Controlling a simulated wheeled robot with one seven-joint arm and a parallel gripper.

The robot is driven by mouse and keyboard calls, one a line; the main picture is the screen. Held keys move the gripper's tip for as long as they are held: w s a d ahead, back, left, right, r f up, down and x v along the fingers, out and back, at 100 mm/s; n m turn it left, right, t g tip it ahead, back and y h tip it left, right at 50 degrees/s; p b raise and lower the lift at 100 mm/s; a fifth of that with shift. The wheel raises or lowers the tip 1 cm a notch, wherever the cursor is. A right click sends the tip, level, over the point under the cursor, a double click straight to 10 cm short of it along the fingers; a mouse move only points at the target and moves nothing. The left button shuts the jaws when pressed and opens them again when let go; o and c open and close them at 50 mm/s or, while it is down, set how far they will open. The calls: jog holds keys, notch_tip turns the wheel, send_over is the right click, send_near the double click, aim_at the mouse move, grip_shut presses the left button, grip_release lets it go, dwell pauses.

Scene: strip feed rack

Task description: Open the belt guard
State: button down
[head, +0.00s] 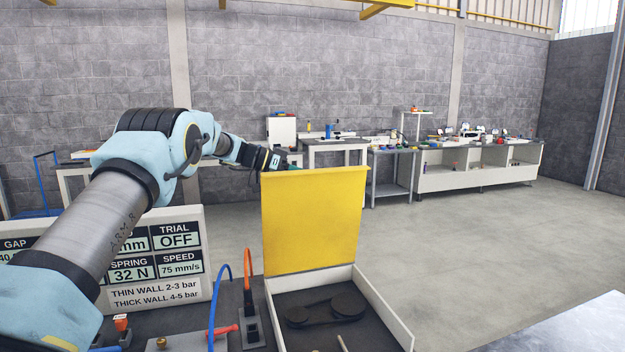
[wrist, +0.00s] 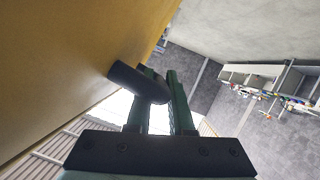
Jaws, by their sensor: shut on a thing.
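The yellow belt guard (head: 312,225) stands upright at the back of a low white-walled box (head: 390,310), its lid side raised. Inside the box, a dark belt with two pulleys (head: 325,309) lies uncovered. My gripper (head: 279,163) is at the guard's top left edge. In the wrist view, my gripper (wrist: 160,80) is shut on a dark round handle (wrist: 128,76) that sticks out from the yellow guard (wrist: 70,60). The handle is mostly hidden in the head view.
A settings panel (head: 155,265) stands left of the box under my arm. Blue and orange hoses (head: 248,270) rise beside the box's left wall. Workbenches (head: 338,150) stand far back. The floor to the right is open.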

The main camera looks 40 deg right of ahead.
jog(key=shift+w+d, duration=0.2)
jog(key=shift+w, duration=0.35)
jog(key=shift+w+d, duration=0.2)
jog(key=shift+w, duration=0.35)
jog(key=shift+n, duration=0.3)
jog(key=c, duration=0.8)
grip_release()
jog(key=shift+w, duration=0.1)
jog(key=b+v, duration=0.3)
jog(key=v, duration=0.7)
jog(key=shift+w+a+r, duration=0.1)
jog(key=shift+w+a, duration=0.1)
jog(key=shift+w, duration=0.1)
